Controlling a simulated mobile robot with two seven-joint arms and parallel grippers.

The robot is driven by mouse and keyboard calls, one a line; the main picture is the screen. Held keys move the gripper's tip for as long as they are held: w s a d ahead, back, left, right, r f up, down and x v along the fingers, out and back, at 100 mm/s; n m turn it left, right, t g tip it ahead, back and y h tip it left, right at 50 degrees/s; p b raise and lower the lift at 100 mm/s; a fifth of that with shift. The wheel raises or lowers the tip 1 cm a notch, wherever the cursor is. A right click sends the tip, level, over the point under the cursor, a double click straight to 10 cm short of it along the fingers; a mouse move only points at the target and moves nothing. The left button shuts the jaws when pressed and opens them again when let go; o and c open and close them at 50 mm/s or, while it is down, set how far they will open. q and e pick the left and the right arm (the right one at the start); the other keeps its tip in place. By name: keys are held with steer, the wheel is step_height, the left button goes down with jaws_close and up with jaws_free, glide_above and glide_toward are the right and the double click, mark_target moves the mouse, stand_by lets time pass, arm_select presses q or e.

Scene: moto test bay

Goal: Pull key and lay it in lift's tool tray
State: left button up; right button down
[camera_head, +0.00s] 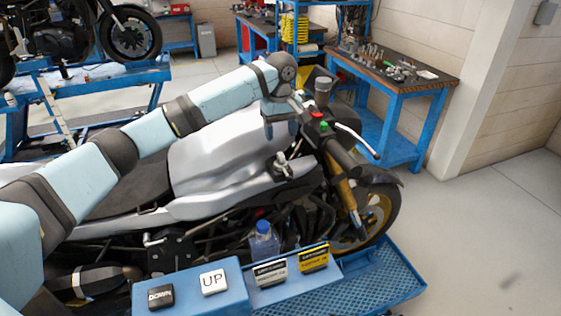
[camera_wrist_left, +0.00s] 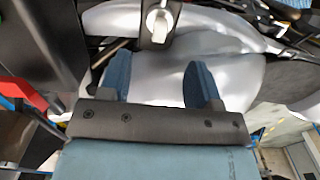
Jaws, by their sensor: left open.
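A silver-white key-like piece (camera_wrist_left: 157,24) stands in a black mount at the top of the left wrist view, ahead of my fingers. In the head view, a small silver piece (camera_head: 284,166) on the silver motorcycle (camera_head: 215,150) appears to be the same key. My left gripper (camera_head: 280,128) is above the motorcycle's tank near the handlebar. Its two blue fingers (camera_wrist_left: 158,70) are apart, with nothing between them, short of the key. The lift's blue tray (camera_head: 318,282) runs along the near side of the motorcycle. My right gripper is not in view.
A blue workbench (camera_head: 400,84) stands behind; the floor at right is clear.

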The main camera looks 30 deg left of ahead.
mark_target(281, 153)
arm_select(q)
step_height(281, 153, down, 5)
steer(key=b, duration=0.5)
steer(key=shift+r, duration=0.1)
step_height(281, 153, down, 2)
steer(key=shift+f+p, duration=0.1)
steer(key=shift+p, duration=1)
steer(key=shift+f, duration=0.5)
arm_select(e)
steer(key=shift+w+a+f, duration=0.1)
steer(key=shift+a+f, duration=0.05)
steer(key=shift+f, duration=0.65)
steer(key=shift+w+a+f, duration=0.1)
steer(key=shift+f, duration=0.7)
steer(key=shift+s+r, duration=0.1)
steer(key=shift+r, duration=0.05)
arm_select(q)
steer(key=shift+p, duration=0.95)
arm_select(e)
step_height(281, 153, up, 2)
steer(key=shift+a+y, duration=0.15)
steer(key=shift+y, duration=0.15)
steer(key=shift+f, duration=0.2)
